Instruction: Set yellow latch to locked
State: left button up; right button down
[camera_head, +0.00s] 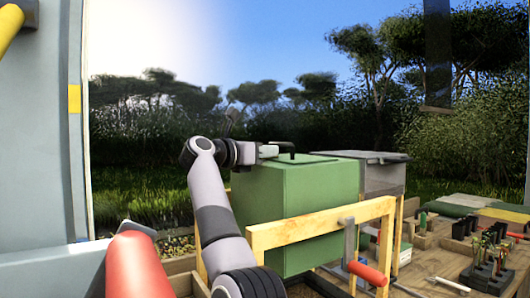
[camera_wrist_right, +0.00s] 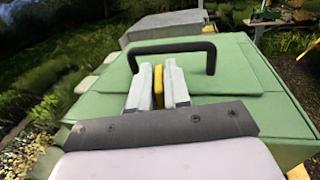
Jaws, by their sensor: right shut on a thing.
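My right gripper (camera_head: 268,151) reaches over the top of a green box (camera_head: 300,205) in the head view. In the right wrist view its two pale fingers (camera_wrist_right: 158,76) are closed on the yellow latch (camera_wrist_right: 158,84), a narrow yellow strip showing between them. The fingers cover most of the latch, so its full shape and setting are hidden. The green lid (camera_wrist_right: 235,82) has a black bar handle (camera_wrist_right: 211,58), which passes just beyond the fingertips. The latch cannot be made out in the head view. My left gripper is not in view.
A wooden frame (camera_head: 320,222) with a red-handled lever (camera_head: 365,272) stands in front of the box. A grey box (camera_head: 380,180) is behind it. A red cylinder (camera_head: 140,265) is at lower left. Potted plants (camera_head: 487,262) and trays crowd the right.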

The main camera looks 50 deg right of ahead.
jog(key=shift+f+m+g+y, duration=0.2)
jog(key=shift+m+g+y, duration=0.2)
jog(key=shift+m+g, duration=0.85)
jog(key=shift+a+g, duration=0.1)
jog(key=shift+g, duration=0.85)
jog(key=c, duration=1.2)
grip_release()
jog(key=shift+s, duration=0.1)
jog(key=shift+r, duration=0.1)
